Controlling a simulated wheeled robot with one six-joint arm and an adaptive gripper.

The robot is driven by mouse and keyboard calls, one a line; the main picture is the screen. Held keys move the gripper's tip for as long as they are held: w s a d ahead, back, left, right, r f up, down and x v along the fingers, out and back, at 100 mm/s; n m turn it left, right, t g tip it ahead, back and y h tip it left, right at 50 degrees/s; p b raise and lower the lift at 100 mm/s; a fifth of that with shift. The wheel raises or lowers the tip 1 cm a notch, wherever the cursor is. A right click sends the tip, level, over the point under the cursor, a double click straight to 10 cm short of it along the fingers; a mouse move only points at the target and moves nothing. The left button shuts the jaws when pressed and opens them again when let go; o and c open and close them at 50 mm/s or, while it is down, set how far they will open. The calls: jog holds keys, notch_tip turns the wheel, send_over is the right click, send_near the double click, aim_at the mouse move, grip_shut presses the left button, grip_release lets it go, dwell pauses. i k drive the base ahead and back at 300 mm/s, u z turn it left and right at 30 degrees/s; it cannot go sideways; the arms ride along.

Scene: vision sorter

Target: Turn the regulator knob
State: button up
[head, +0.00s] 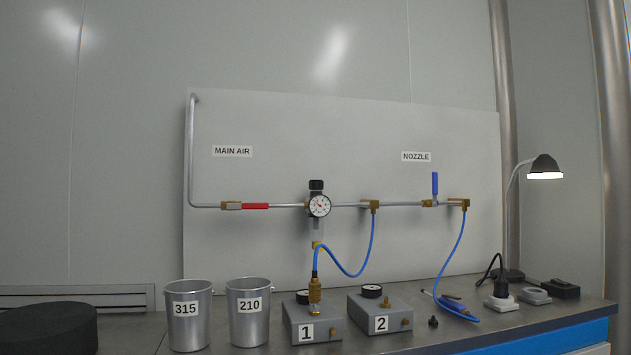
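The regulator knob (316,185) is a black ribbed cap on top of the regulator, mounted on the pipe in the middle of the white panel. A round white gauge (319,205) with a red needle sits on the regulator's front, just below the knob. The gauge reading is too small to tell. A greyish bowl (317,230) hangs under the gauge, with a brass fitting below it. Nothing touches the knob. My gripper is not in view.
The MAIN AIR valve's red handle (255,206) lies along the pipe; the NOZZLE valve's blue handle (435,184) stands upright. A blue hose (350,272) loops below the regulator. Cups 315 (188,325) and 210 (248,325), box 1 (325,325) and box 2 (395,315) line the bench front.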

aim_at(313, 184)
jog(key=k, duration=0.6)
jog(key=u, duration=1.15)
jog(key=i, duration=1.1)
jog(key=z, duration=0.65)
